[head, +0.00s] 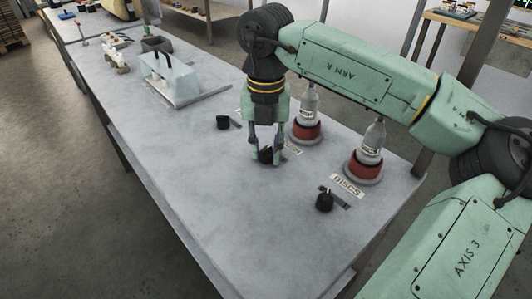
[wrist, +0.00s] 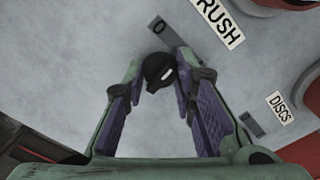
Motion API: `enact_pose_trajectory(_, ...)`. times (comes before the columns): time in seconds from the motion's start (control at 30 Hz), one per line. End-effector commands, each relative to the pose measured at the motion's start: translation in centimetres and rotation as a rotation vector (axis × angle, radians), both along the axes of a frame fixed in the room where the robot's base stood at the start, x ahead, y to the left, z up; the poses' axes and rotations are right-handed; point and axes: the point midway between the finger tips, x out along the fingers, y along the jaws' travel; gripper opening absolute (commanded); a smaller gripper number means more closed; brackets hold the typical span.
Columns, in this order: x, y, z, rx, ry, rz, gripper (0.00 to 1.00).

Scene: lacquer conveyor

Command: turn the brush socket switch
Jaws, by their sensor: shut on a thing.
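The brush socket switch is a black knob (head: 265,154) on the grey worktop, partly hidden by my fingers in the head view. The knob (wrist: 157,70) lies between my fingertips in the wrist view, with a white mark on its top. A label ending in "RUSH" (wrist: 219,22) and a dark plate (wrist: 163,29) lie beside it. My gripper (head: 266,160) points down from above and is shut on the knob, one finger on each side. It also shows in the wrist view (wrist: 157,66).
A red-based socket with a grey tool (head: 307,112) stands just behind the knob. Another (head: 369,152) stands right, by the "DISCS" label (head: 347,186) and its black knob (head: 324,201). A third knob (head: 223,122) is at left. The front worktop is clear.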

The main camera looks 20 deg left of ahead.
Motion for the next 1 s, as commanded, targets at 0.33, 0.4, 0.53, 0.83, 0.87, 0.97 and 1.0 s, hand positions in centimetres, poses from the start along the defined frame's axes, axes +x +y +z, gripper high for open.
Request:
enact_pose_trajectory(0.33, 0.04, -0.03, -0.07, -0.001, 0.0, 0.269, 0.0)
enact_pose_trajectory(0.4, 0.04, -0.03, -0.06, -0.001, 0.0, 0.31, 0.0)
enact_pose_trajectory(0.53, 0.04, -0.03, -0.03, -0.001, 0.0, 0.367, 0.0)
enact_pose_trajectory(0.83, 0.04, -0.02, 0.01, -0.001, 0.0, 0.427, 0.0)
enact_pose_trajectory(0.87, 0.04, -0.02, 0.01, -0.001, 0.0, 0.429, 0.0)
enact_pose_trajectory(0.97, 0.04, -0.02, 0.02, -0.001, 0.0, 0.431, 0.0)
enact_pose_trajectory(1.0, 0.04, -0.02, 0.02, -0.001, 0.0, 0.432, 0.0)
